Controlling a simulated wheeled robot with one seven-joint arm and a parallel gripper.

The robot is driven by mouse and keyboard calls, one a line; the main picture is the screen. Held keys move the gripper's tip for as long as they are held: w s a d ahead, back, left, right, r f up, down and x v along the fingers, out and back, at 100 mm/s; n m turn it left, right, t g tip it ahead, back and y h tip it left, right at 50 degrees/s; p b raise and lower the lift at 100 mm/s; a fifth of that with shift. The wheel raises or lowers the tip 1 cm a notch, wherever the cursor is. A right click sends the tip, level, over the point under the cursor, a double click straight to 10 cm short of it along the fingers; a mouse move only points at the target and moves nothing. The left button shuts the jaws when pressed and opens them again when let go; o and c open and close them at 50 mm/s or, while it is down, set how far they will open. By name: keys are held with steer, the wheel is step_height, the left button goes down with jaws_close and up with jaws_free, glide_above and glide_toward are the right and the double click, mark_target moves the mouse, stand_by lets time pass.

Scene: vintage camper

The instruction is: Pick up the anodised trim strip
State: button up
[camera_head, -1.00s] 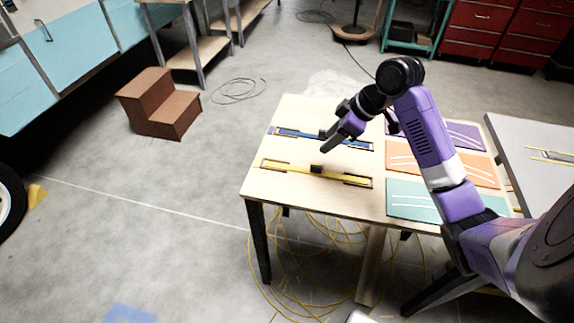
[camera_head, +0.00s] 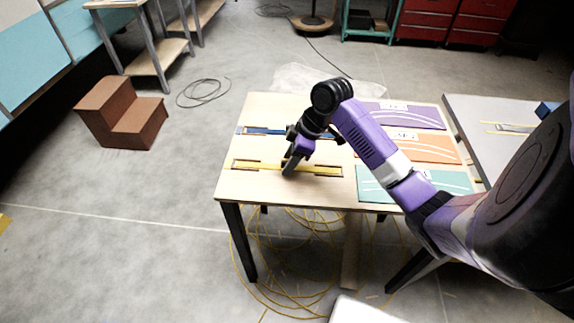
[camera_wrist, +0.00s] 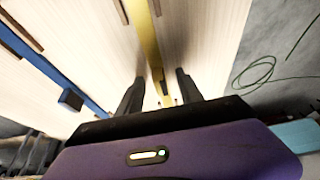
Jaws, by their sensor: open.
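Two long thin strips lie on the light wooden table (camera_head: 275,188), a yellow one (camera_head: 262,166) along the front and a blue one (camera_head: 262,131) behind it. I cannot tell from the look alone which is the anodised trim strip. The ends of each lie at dark-edged slots. My gripper (camera_head: 289,168) points down over the middle of the yellow strip. In the wrist view its open fingers (camera_wrist: 160,78) stand on either side of the yellow strip (camera_wrist: 149,45), apart from it. The blue strip (camera_wrist: 45,68) with a dark block (camera_wrist: 70,100) shows to the left.
Purple (camera_head: 410,116), orange (camera_head: 425,148) and teal (camera_head: 410,186) panels with pale strips lie on the table's right part. A grey table (camera_head: 470,110) stands further right. Brown steps (camera_head: 122,113) and a coiled cable (camera_head: 203,92) are on the floor at left.

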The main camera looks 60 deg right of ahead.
jaws_close()
steer(key=shift+r, duration=0.15)
